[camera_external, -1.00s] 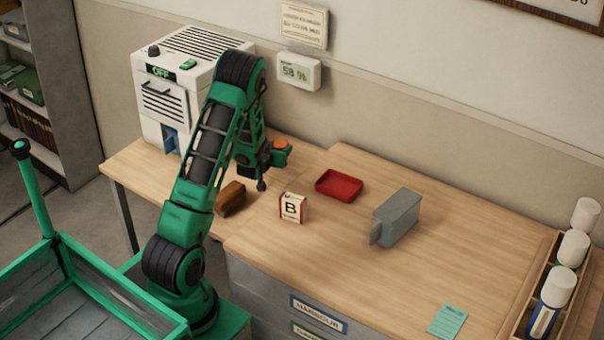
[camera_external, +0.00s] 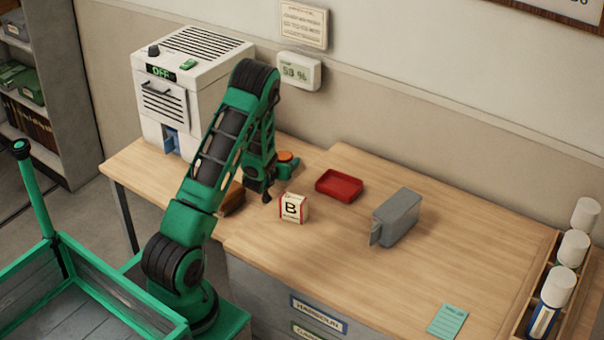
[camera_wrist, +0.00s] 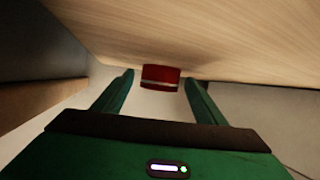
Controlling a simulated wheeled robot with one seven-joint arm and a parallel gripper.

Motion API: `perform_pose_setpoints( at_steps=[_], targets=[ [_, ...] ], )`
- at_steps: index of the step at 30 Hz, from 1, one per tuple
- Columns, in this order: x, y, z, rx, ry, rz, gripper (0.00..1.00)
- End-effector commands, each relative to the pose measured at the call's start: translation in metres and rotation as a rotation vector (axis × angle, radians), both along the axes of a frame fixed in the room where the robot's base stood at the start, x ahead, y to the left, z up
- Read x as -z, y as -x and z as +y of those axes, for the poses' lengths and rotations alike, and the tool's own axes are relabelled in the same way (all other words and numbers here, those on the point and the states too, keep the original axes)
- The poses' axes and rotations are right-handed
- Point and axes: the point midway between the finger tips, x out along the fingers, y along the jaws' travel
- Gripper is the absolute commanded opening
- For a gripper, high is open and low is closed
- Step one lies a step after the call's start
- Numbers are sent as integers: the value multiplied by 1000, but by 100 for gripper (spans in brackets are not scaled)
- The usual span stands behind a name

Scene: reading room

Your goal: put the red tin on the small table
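A red tin with a pale band (camera_wrist: 160,77) shows in the wrist view, between and just beyond my fingertips, close to a wooden surface. I cannot make out this tin in the external view, where my arm covers part of the worktop.
A brown block (camera_external: 233,200) is partly behind my arm. A white machine (camera_external: 180,85) stands at the back left. The right front worktop is mostly bare.

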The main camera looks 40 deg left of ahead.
Motion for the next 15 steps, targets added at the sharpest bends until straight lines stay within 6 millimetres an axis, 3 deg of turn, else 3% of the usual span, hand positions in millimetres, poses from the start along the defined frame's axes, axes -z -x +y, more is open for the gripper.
perform_pose_setpoints(
  at_steps=[8,15],
  targets=[
    [-1,0,0,0,0,0,64],
    [-11,24,-8,0,-1,1,64]
  ],
)
